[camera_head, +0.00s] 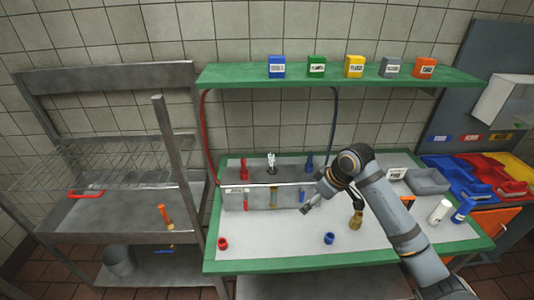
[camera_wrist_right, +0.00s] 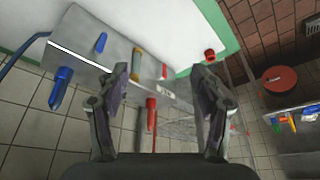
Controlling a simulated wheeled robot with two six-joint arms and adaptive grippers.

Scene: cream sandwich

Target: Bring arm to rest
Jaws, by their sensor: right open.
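My right arm comes in from the lower right in the head view and bends at a dark joint. Its gripper (camera_head: 308,207) hangs above the white worktop (camera_head: 270,245), just in front of the grey rack's right end. In the right wrist view the two fingers of my right gripper (camera_wrist_right: 163,80) stand wide apart with nothing between them. Behind them show the rack (camera_wrist_right: 92,45), a red bottle (camera_wrist_right: 151,115) and a blue bottle (camera_wrist_right: 60,88). My left arm and gripper are in neither view.
A grey rack (camera_head: 233,202) stands on the worktop. A blue cap (camera_head: 329,238), a red cap (camera_head: 223,243) and a brown bottle (camera_head: 356,220) are nearby. A green shelf (camera_head: 300,80) with several boxes hangs above. The worktop's front left is mostly clear.

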